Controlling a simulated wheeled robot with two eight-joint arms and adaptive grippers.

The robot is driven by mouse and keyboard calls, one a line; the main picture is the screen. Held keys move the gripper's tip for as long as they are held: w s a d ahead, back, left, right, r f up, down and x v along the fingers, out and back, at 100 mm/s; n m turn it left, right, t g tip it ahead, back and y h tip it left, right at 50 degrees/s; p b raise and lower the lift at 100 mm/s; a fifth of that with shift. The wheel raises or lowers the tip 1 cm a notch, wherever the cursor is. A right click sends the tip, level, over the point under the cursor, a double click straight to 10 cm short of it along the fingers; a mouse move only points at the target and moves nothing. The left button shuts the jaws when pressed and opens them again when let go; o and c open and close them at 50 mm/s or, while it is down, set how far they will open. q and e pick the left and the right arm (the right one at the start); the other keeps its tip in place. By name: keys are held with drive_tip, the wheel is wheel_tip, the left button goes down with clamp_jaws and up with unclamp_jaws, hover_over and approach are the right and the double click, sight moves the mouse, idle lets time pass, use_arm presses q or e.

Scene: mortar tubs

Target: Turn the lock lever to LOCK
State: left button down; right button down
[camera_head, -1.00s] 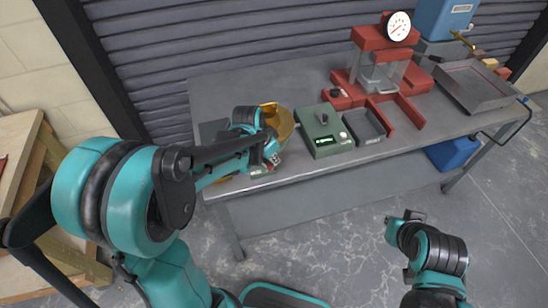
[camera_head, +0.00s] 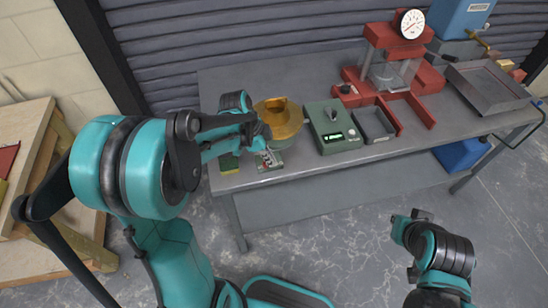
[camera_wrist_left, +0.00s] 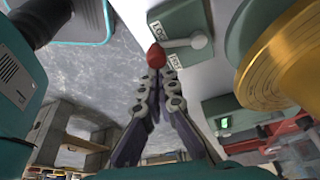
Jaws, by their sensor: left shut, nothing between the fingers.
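The lock lever's red knob (camera_wrist_left: 156,55) is on a pale arm that runs left from a round pivot (camera_wrist_left: 199,40) on a green-grey box (camera_wrist_left: 180,20). One label on the box (camera_wrist_left: 157,30) begins "LOC"; a second, hard to read, lies on the other side of the arm. My left gripper (camera_wrist_left: 159,76) is shut and empty, its fingertips right at the knob; contact cannot be told. In the head view my left gripper (camera_head: 262,140) is over the table's front left, with the box partly hidden. My right gripper (camera_head: 415,215) hangs low at the right, its fingers unclear.
A golden round part (camera_head: 279,118) stands close beside the left gripper. A green box with a display (camera_head: 332,127), a grey tray (camera_head: 374,124) and a red press (camera_head: 397,80) stand further right on the grey table (camera_head: 225,85). The floor in front is clear.

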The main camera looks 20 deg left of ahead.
use_arm(q)
drive_tip(key=shift+w+d, duration=0.1)
drive_tip(key=shift+w, duration=0.05)
drive_tip(key=shift+w, duration=0.7)
drive_tip(key=shift+d, duration=0.15)
drive_tip(key=shift+w+d, duration=0.1)
drive_tip(key=shift+d, duration=0.2)
drive_tip(key=d, duration=0.1)
drive_tip(key=w+d, duration=0.1)
drive_tip(key=d, duration=0.1)
drive_tip(key=shift+r, duration=0.1)
drive_tip(key=p+v, duration=0.3)
drive_tip(key=v, duration=0.7)
